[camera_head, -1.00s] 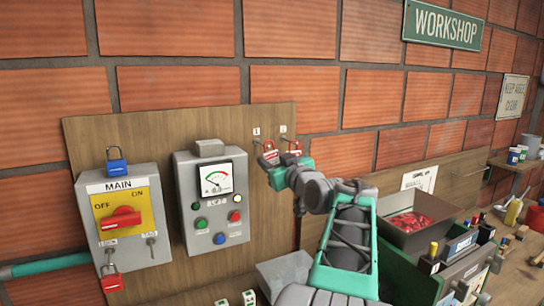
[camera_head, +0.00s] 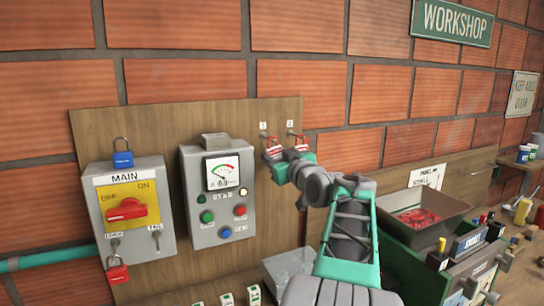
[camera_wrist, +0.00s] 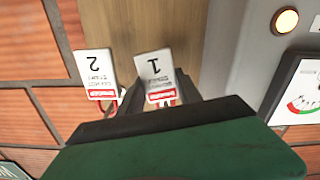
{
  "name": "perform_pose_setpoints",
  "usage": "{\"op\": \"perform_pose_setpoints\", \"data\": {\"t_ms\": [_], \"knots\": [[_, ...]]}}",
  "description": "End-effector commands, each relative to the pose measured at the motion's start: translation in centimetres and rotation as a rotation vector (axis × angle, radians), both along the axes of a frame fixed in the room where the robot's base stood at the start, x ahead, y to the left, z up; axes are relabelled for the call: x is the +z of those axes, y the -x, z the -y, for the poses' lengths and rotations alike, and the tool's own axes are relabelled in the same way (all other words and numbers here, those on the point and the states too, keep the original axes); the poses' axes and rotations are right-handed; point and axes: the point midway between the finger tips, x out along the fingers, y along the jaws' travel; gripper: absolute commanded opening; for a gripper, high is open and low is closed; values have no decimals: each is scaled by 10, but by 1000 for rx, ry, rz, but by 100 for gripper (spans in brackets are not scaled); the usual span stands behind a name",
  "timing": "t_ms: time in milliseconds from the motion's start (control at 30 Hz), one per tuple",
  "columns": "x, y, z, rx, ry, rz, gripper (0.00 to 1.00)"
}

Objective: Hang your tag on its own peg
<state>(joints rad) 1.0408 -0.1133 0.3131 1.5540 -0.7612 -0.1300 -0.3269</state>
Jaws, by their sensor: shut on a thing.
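Two white tags with red headers hang side by side. Tag 1 (camera_wrist: 157,73) and tag 2 (camera_wrist: 95,68) appear upside down in the wrist view. My gripper (camera_wrist: 160,98) is shut at tag 1, whose top and red loop lie between the two fingers. Tag 2 is beside the fingers. In the head view my gripper (camera_head: 283,168) is against the wooden board just below the small number plates 1 (camera_head: 263,126) and 2 (camera_head: 290,125). Red-and-white tags (camera_head: 272,150) show under the plates. Whether the held tag's loop is around its peg cannot be made out.
A grey meter box (camera_head: 218,195) stands close left of my gripper. The MAIN switch box (camera_head: 125,205) with a blue padlock (camera_head: 122,155) and a red padlock (camera_head: 117,270) is farther left. An open box of red items (camera_head: 425,212) stands at right.

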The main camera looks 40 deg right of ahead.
Motion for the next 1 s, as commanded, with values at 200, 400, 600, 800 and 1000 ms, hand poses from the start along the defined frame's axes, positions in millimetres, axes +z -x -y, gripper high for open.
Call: {"op": "perform_pose_setpoints", "data": {"t_ms": [200,400,600,800,1000], "knots": [[0,0,0,0,0,0,50],[0,0,0,0,0,0,66],[0,0,0,0,0,0,66],[2,1,0,0,-1,0,66],[15,13,-3,-1,0,0,66]]}}
